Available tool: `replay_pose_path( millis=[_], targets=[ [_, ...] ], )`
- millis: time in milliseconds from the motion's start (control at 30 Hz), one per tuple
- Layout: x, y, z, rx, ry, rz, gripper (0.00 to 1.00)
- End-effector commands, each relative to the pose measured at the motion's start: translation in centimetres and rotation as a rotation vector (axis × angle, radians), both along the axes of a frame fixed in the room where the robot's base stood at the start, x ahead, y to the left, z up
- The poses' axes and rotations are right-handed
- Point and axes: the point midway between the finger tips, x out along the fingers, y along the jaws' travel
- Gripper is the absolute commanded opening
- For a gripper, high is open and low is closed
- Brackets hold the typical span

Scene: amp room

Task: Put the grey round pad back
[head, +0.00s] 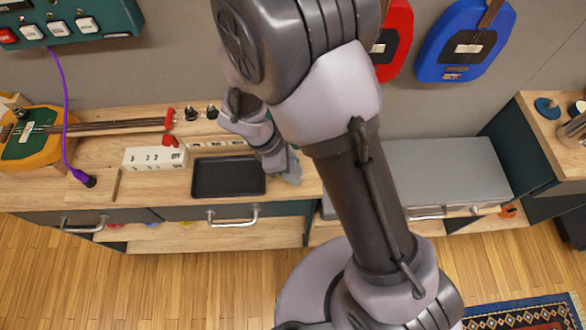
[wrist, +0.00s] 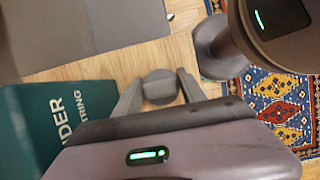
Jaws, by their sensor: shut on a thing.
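In the wrist view the grey round pad (wrist: 159,90) sits between the two fingers of my gripper (wrist: 161,77). The fingers touch it from both sides and it is held up, with wooden floor behind it. In the head view my gripper (head: 290,168) is by the right end of the wooden workbench (head: 130,201), just right of the black tray (head: 228,177). The pad cannot be made out in the head view. I cannot tell which spot the pad belongs to.
A white switch box (head: 155,158) and a yellow-green guitar (head: 35,135) lie on the bench. A grey-topped low surface (head: 445,170) stands right of my arm. In the wrist view a teal lettered panel (wrist: 60,125) is close on the left. A patterned rug (wrist: 285,100) lies right.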

Motion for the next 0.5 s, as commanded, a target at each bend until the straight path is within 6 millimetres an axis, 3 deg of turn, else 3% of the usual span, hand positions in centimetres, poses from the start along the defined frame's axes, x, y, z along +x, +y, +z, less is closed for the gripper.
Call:
replay_pose_path(
  millis=[267, 300, 400, 500],
  targets=[
    [0.05, 0.05, -0.15, 0.001, -0.002, 0.001, 0.10],
    [0.06, 0.06, -0.09, 0.001, -0.002, 0.001, 0.54],
    [0.05, 0.06, -0.05, 0.001, -0.002, 0.001, 0.70],
    [0.05, 0.06, -0.05, 0.001, -0.002, 0.001, 0.70]
  ],
)
